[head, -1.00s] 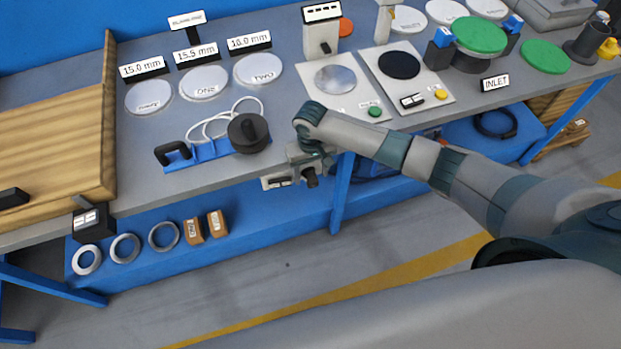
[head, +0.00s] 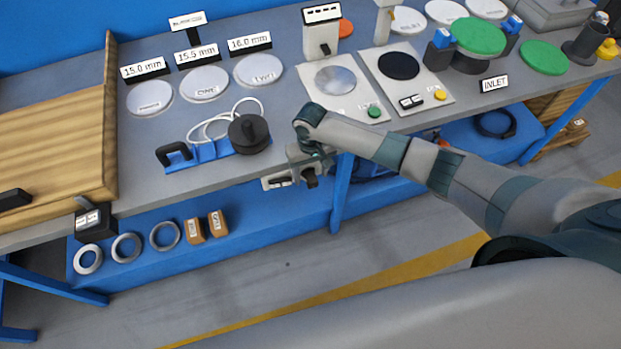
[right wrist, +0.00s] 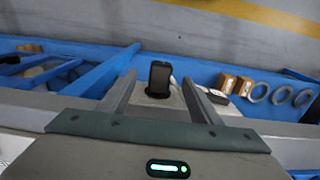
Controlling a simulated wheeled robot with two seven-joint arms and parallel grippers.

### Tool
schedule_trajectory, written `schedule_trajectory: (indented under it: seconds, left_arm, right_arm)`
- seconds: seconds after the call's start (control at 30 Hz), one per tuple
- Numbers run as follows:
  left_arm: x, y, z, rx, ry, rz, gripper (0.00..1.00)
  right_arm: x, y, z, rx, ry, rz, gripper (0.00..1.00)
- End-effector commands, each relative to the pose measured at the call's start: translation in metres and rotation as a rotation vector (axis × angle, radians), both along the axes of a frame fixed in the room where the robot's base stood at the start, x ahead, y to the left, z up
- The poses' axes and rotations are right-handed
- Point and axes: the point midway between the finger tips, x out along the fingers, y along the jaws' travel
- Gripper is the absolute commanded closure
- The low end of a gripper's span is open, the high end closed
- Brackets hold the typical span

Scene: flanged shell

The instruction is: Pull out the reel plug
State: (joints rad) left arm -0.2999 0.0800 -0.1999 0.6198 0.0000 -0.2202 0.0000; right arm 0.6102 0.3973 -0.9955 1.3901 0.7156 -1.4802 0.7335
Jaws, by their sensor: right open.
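A black upright plug-like piece (right wrist: 160,76) stands in a pale socket base in the right wrist view. I take it to be the reel plug, though no cable shows on it. My right gripper (right wrist: 160,86) is open, with one finger on each side of the black piece and gaps between. In the head view my right gripper (head: 307,176) is at the table's front edge, by a pale plate (head: 276,182) with a dark slot. A small dark shape shows at its fingertips. My left gripper is not in view.
Rings and small brown boxes (head: 217,223) lie on the blue shelf below. A blue table leg (head: 341,193) is close right of the gripper.

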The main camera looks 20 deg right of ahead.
Motion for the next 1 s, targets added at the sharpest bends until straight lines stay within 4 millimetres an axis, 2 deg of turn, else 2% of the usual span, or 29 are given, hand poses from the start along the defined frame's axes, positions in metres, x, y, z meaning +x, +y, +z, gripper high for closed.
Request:
schedule_trajectory:
  seconds: [1.0]
  left_arm:
    - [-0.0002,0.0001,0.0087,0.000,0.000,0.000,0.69]
  right_arm:
    - [0.0001,-0.0002,0.0000,0.000,0.000,0.000,0.42]
